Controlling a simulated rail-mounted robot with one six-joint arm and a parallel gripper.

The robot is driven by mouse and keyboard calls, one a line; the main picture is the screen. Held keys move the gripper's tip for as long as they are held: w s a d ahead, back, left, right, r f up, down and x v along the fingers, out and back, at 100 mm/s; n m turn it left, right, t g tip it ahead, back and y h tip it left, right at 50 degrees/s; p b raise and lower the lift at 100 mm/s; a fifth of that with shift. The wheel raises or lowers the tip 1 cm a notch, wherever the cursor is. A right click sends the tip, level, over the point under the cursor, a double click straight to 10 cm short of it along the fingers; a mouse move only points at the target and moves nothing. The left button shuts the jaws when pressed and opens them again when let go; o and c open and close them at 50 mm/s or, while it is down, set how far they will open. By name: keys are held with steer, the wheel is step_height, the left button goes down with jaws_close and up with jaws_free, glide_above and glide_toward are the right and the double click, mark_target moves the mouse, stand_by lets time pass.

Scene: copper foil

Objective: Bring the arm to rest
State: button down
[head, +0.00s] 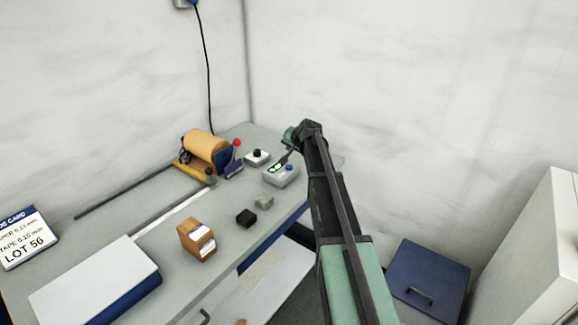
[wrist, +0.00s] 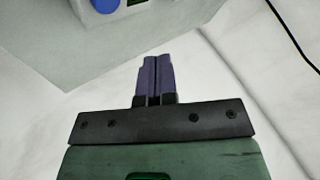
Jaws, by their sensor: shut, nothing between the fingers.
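My gripper (wrist: 153,76) shows in the wrist view with its two purple fingers pressed together and nothing between them. In the head view my arm reaches up from the bottom right to the far right end of the grey bench. There the gripper end is small and partly hidden by the wrist, next to a grey box (head: 283,177) with a green display and a blue button. In the wrist view this box (wrist: 128,4) shows only at the top edge, apart from the fingers.
A blue cabinet (head: 428,277) stands at right. White walls rise behind.

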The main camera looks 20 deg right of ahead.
stand_by(0.4)
steer(key=s+a+f+n+g, duration=0.1)
steer(key=s+a+n+g, duration=0.1)
steer(key=s+a, duration=0.6)
steer(key=s+a+f+n+g, duration=0.2)
steer(key=s+a, duration=0.7)
steer(key=s, duration=0.9)
steer(key=s+a+f+n+g, duration=0.2)
steer(key=s+a+n+g, duration=0.2)
steer(key=s+a, duration=0.4)
steer(key=s+g, duration=0.1)
steer(key=s, duration=0.4)
steer(key=shift+s+a+h, duration=0.25)
steer(key=shift+a+h, duration=0.05)
